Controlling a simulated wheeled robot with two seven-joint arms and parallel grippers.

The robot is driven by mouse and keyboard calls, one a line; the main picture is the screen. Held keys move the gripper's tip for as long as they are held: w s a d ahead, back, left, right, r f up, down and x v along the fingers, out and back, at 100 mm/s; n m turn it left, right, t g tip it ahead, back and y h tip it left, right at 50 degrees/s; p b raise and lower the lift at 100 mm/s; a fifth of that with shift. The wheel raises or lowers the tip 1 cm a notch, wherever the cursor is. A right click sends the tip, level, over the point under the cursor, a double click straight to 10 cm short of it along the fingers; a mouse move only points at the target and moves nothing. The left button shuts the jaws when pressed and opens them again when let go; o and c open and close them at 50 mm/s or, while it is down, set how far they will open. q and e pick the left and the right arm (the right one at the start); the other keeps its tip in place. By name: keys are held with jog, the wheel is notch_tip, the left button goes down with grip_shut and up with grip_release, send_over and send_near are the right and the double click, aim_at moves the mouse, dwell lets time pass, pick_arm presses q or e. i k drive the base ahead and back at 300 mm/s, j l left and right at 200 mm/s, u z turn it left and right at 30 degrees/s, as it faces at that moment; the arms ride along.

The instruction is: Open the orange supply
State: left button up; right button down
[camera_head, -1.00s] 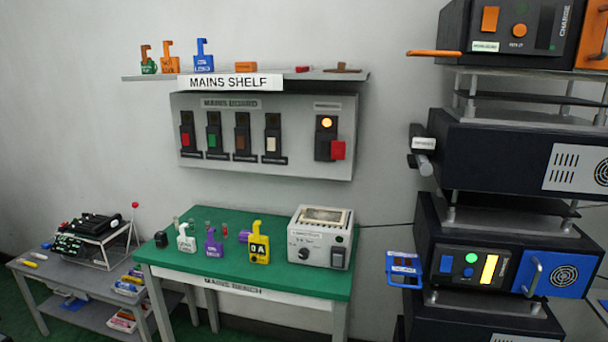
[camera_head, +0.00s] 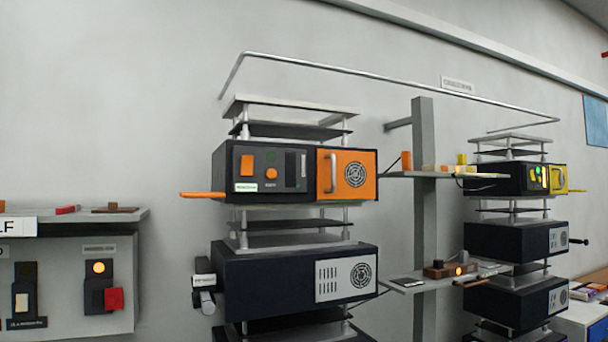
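The orange supply (camera_head: 310,176) is a dark box with an orange front panel at its right, high on the left rack in the head view. The orange panel (camera_head: 366,188) carries a vertical handle (camera_head: 333,173) and a round vent, and looks closed. The dark panel beside it has an orange rectangular switch (camera_head: 246,165), a round orange knob (camera_head: 271,173) and a small lit label. An orange lever (camera_head: 202,195) sticks out level from the box's left side. Neither of my grippers is in view.
A dark unit (camera_head: 262,282) with a grey vent plate and a side lever (camera_head: 205,290) sits below. A second rack with a yellow-fronted supply (camera_head: 535,178) stands at right. Small shelves (camera_head: 440,174) sit between racks. The mains board (camera_head: 75,280) is at lower left.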

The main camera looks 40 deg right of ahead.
aim_at(341, 174)
jog(key=z, duration=1.4)
